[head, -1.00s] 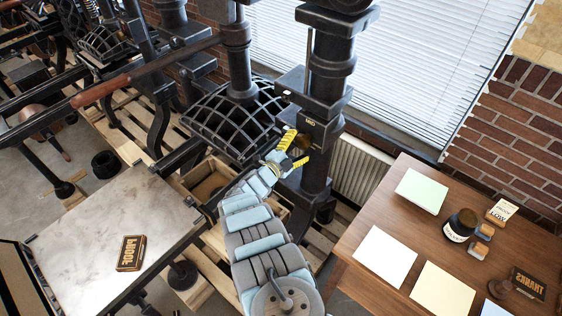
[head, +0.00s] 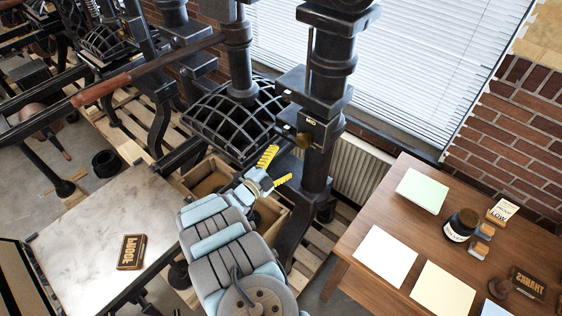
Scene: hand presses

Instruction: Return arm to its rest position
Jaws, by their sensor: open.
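My gripper (head: 275,170) has yellow fingertips that stand apart, with nothing between them. It is in the middle of the head view, over the wooden box and in front of the press column (head: 319,110). A brass knob (head: 303,140) and a plate reading "MID" (head: 311,120) are on the column just above and to the right of the gripper. The fingertips look clear of the knob. My arm comes up from the bottom middle of the picture.
A wooden table (head: 345,258) on the right bears paper sheets (head: 384,256), an ink jar (head: 461,225) and stamp blocks (head: 530,283). On the left, a type block (head: 131,252) lies on the press bed (head: 88,228). The press's long wooden handle (head: 140,73) crosses the upper left.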

